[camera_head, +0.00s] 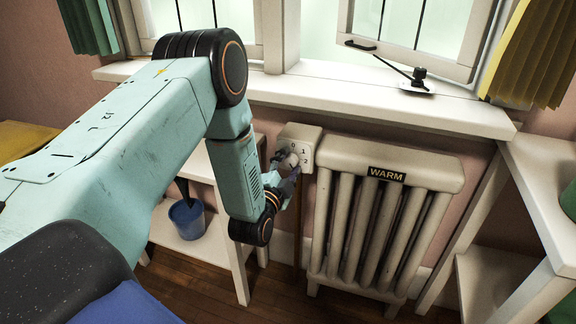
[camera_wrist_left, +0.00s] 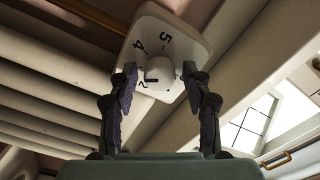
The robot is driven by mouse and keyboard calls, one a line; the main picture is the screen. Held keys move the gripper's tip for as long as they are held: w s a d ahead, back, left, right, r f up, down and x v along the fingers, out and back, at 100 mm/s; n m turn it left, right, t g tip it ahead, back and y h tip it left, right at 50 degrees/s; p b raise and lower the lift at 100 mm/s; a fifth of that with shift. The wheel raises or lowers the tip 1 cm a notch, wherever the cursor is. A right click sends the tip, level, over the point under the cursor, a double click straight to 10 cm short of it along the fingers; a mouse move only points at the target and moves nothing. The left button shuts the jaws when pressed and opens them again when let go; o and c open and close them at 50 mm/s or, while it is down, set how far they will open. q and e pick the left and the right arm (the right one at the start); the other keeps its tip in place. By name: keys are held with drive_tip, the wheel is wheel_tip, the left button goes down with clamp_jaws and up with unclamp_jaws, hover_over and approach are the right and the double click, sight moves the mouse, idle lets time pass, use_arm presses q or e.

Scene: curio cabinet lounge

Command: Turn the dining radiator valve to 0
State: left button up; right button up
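The radiator valve is a white square dial plate (camera_head: 301,139) with a round pale knob (camera_wrist_left: 160,70), fixed at the radiator's upper left. I cannot tell surely which digit the knob points to. My left gripper (camera_head: 287,163) is at the dial. In the wrist view its two dark fingers (camera_wrist_left: 160,82) stand on either side of the knob, with a gap visible on each side. My right gripper is not in view.
The white radiator (camera_head: 380,220) bears a black WARM label (camera_head: 386,174). A windowsill (camera_head: 330,92) runs above it, with a window latch (camera_head: 416,80). A white shelf stand (camera_head: 232,225) with a blue bucket (camera_head: 188,218) is left; white shelving (camera_head: 548,205) is right.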

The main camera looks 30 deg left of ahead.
use_arm(q)
drive_tip(key=c, duration=0.9)
